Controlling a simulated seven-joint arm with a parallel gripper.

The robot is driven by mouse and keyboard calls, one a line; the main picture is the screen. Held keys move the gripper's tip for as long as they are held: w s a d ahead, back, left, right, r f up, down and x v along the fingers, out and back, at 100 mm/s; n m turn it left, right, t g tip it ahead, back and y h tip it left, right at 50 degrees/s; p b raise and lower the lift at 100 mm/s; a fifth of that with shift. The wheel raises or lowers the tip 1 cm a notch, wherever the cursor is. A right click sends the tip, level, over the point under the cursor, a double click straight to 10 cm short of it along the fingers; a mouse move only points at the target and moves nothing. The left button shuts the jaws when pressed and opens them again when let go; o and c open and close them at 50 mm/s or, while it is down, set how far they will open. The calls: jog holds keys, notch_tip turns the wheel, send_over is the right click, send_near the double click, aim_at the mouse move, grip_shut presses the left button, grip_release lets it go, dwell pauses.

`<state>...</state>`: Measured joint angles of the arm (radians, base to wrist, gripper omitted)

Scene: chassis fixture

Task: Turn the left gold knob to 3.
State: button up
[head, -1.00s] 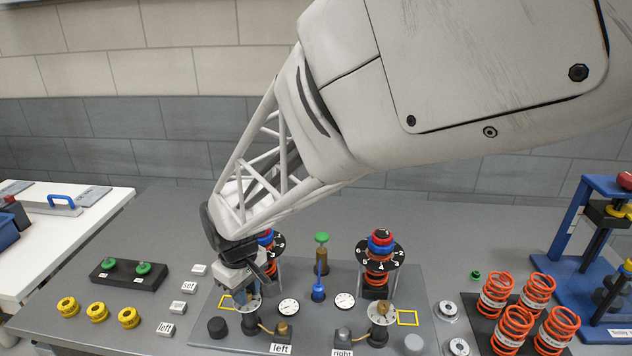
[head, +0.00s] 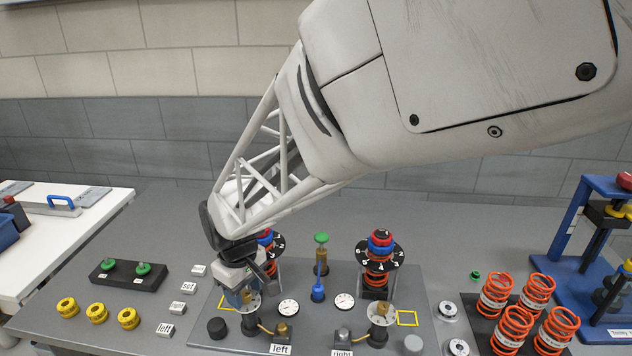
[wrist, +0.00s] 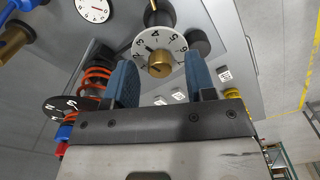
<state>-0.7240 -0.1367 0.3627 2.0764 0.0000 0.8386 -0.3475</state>
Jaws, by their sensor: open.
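The left gold knob (wrist: 160,64) sits at the centre of a pale numbered dial (wrist: 177,43) in the wrist view. My gripper (wrist: 159,60) is open, with one blue finger on each side of the knob in that view. Whether the fingers touch it or are level with it, I cannot tell. In the head view my gripper (head: 243,292) points down over the left dial (head: 252,309) and hides much of the knob. The knob's pointer direction is too small to read. A label reading "left" (head: 281,350) lies at the panel's front.
The right gold knob (head: 382,309) stands on its own dial to the right. A black disc stack with a red spring (head: 377,262) is behind it; a similar left stack (head: 268,240) is close behind my gripper. Small white gauges (head: 289,307) and a black knob (head: 217,327) flank the left dial.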

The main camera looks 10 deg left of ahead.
aim_at(245, 292)
jog(key=shift+r, duration=3.8)
jog(key=shift+w+d+r, duration=0.1)
jog(key=shift+d+r, duration=0.05)
jog(key=shift+d, duration=0.4)
jog(key=s+d+r+m+t, duration=0.1)
jog(key=d+r+m, duration=0.15)
jog(key=d, duration=0.75)
jog(key=s+d+r+m, duration=0.1)
jog(key=d+r+m, duration=0.15)
jog(key=d, duration=0.75)
jog(key=s+d+m, duration=0.3)
jog(key=s+d, duration=0.3)
jog(key=d, duration=0.2)
jog(key=s+d+m+t, duration=0.1)
jog(key=s+d+m, duration=0.3)
jog(key=d, duration=0.5)
jog(key=shift+s+d+f+t, duration=0.25)
jog(key=shift+s+f, duration=0.2)
jog(key=shift+s, duration=0.4)
